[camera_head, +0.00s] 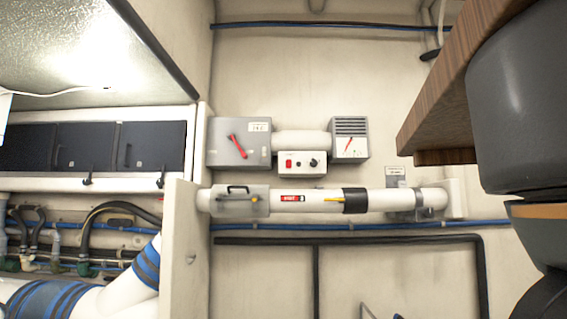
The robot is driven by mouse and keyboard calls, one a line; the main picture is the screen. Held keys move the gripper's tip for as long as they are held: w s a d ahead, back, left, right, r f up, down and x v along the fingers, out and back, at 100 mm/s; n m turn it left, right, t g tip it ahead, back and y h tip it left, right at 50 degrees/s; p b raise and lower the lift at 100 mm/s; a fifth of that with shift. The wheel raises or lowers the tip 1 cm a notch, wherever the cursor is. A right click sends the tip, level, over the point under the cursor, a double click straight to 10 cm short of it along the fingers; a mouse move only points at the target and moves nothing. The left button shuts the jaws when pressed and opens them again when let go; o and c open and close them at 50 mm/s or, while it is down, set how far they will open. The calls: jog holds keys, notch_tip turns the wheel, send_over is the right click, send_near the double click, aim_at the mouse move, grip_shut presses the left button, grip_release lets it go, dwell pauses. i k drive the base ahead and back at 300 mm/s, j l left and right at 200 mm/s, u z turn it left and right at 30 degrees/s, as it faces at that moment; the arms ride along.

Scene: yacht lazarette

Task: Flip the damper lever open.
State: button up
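A white horizontal duct (320,201) runs along the wall, with a dark band around it. A red lever (237,146) sits tilted on the face of a grey box (258,154) above. A smaller red lever (349,145) is on a louvred grey box (351,123) to its right. I cannot tell from labels which one is the damper lever. My gripper is not in view; only a dark part of my arm shows at the right.
A white control box (302,163) with a red switch and black knob hangs between the grey boxes. A grey unit with a black handle (238,189) is on the duct's left end. A wooden edge (445,95) juts in at right. Hoses (110,212) crowd the lower left.

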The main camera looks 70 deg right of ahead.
aim_at(232, 136)
jog(key=z, duration=1.65)
jog(key=j+z, duration=0.9)
jog(key=z, duration=0.15)
jog(key=k+j, duration=0.1)
jog(key=j, duration=0.35)
jog(key=j+z, duration=0.1)
jog(key=j, duration=0.3)
jog(key=k+j+z, duration=0.1)
jog(key=j, duration=0.3)
jog(key=k+j, duration=0.15)
jog(key=j, duration=0.3)
jog(key=k+j+z, duration=0.1)
jog(key=j, duration=0.3)
jog(key=k+j, duration=0.15)
jog(key=j, duration=0.25)
jog(key=z, duration=0.05)
